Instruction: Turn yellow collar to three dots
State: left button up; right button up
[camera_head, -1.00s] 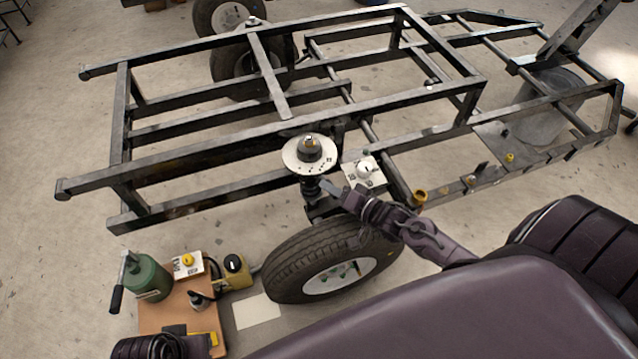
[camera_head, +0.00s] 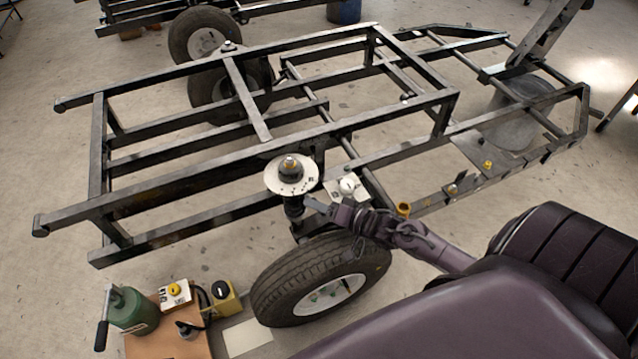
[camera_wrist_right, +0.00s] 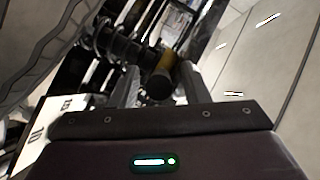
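In the right wrist view a yellow band (camera_wrist_right: 165,61) sits on a dark cylinder (camera_wrist_right: 158,86), which points toward the camera. I cannot read any dots on it. My right gripper (camera_wrist_right: 158,92) has its fingers apart, one on each side of the cylinder's end; I cannot tell whether either touches. In the head view my right gripper (camera_head: 316,205) is beside the dark upright suspension unit (camera_head: 294,208), below a white marked disc (camera_head: 291,177). The yellow band cannot be made out there. My left gripper is out of view.
The tyre (camera_head: 318,284) stands just below my right gripper. A white numbered plate (camera_head: 347,188) is close behind the gripper. The steel frame (camera_head: 180,189) spans the scene. A wooden board (camera_head: 170,345) with a green canister (camera_head: 132,312) lies lower left; a yellow box (camera_head: 222,298) stands beside it.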

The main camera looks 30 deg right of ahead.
jog(key=shift+s, duration=0.1)
jog(key=p+v, duration=0.1)
jog(key=v, duration=0.5)
jog(key=shift+s+r+p, duration=0.1)
jog(key=shift+s+p, duration=0.05)
jog(key=shift+p, duration=0.25)
jog(key=shift+s+d+r, duration=0.15)
jog(key=shift+s+d, duration=0.2)
jog(key=shift+s, duration=0.25)
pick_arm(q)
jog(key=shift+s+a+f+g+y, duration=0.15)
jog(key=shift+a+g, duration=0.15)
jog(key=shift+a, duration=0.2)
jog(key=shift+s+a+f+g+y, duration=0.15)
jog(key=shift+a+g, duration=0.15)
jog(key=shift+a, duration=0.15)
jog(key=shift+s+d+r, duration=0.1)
